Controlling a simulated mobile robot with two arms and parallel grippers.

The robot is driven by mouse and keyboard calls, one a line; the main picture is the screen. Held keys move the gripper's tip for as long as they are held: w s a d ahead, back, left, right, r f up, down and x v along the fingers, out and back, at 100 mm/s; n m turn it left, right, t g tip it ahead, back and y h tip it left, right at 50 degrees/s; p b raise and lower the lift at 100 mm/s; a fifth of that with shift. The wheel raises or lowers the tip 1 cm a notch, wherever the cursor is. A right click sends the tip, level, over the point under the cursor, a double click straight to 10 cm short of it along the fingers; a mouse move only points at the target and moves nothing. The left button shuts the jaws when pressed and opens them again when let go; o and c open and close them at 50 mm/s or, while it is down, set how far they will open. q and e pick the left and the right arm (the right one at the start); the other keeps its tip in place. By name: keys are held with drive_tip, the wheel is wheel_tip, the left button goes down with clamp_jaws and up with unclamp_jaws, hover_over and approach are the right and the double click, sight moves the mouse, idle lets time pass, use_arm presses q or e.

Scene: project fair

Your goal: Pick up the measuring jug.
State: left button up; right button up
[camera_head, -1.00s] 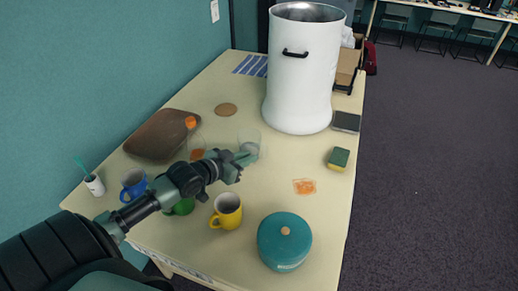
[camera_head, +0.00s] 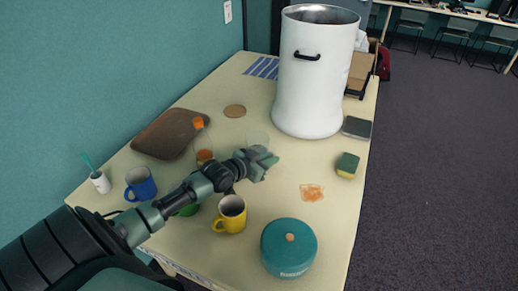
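A clear, faint see-through vessel (camera_head: 257,138), which looks like the measuring jug, stands on the table just beyond my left gripper. Its outline is hard to make out, and its lower part is hidden behind the gripper. My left gripper (camera_head: 264,161) reaches in low over the middle of the table. Its fingers look parted, with nothing visible between them. I cannot tell whether they touch the vessel. My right gripper is not in view.
A yellow mug (camera_head: 231,213), a blue mug (camera_head: 141,184) and a partly hidden green mug (camera_head: 188,210) stand near my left arm. A teal canister (camera_head: 288,250) is at front, a brown tray (camera_head: 163,136) left, a big white container (camera_head: 309,80) behind, a sponge (camera_head: 347,165) right.

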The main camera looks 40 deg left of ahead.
use_arm(q)
drive_tip(key=shift+w+d+f, duration=0.1)
drive_tip(key=shift+w+f, duration=0.2)
drive_tip(key=shift+w, duration=0.3)
clamp_jaws()
drive_tip(key=shift+r, duration=0.1)
idle(1.1)
drive_tip(key=shift+r, duration=0.15)
